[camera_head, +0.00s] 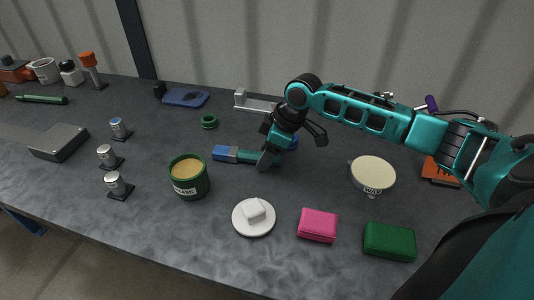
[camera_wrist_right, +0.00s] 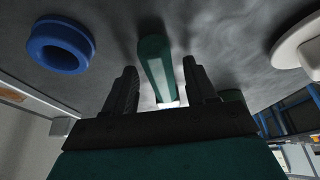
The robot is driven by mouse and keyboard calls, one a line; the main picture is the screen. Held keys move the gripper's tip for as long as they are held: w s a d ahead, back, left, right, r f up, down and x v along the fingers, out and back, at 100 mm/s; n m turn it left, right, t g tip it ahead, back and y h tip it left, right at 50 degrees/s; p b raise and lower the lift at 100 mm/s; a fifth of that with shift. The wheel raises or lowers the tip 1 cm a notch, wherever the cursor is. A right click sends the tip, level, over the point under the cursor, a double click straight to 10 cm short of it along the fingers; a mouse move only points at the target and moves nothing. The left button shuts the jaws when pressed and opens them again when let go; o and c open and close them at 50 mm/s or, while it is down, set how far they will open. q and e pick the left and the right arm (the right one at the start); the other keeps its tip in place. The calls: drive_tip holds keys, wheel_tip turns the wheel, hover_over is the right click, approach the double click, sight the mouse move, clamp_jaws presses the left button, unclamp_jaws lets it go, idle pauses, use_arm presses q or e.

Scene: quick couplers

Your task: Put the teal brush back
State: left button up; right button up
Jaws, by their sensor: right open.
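The teal brush (camera_head: 245,156) lies on the dark table near the middle in the head view, its blue end pointing left. Its other end is hidden behind my right gripper (camera_head: 270,155). In the right wrist view the teal handle (camera_wrist_right: 155,62) runs between the two dark fingers of my right gripper (camera_wrist_right: 161,88). The fingers are open, with a gap on each side of the handle. My left gripper is not in view.
A blue ring (camera_wrist_right: 60,46) is beside my right gripper. A green grease tin (camera_head: 189,178), a white plate (camera_head: 254,230) with a white block, a pink box (camera_head: 318,226) and a wax tin (camera_head: 373,175) stand nearer. A grey bracket (camera_head: 255,105) is behind.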

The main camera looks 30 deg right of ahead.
drive_tip(key=shift+f+b, duration=0.15)
drive_tip(key=shift+b, duration=0.2)
drive_tip(key=p+v, duration=0.1)
drive_tip(key=v, duration=0.2)
drive_tip(key=p+v, duration=0.1)
drive_tip(key=v, duration=0.3)
drive_tip(key=shift+w+d+p, duration=0.1)
drive_tip(key=shift+w+p, duration=0.1)
drive_tip(key=shift+p, duration=0.15)
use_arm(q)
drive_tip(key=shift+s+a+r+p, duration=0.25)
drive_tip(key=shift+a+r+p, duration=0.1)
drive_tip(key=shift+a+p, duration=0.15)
use_arm(e)
drive_tip(key=v, duration=0.6)
drive_tip(key=shift+s, duration=0.1)
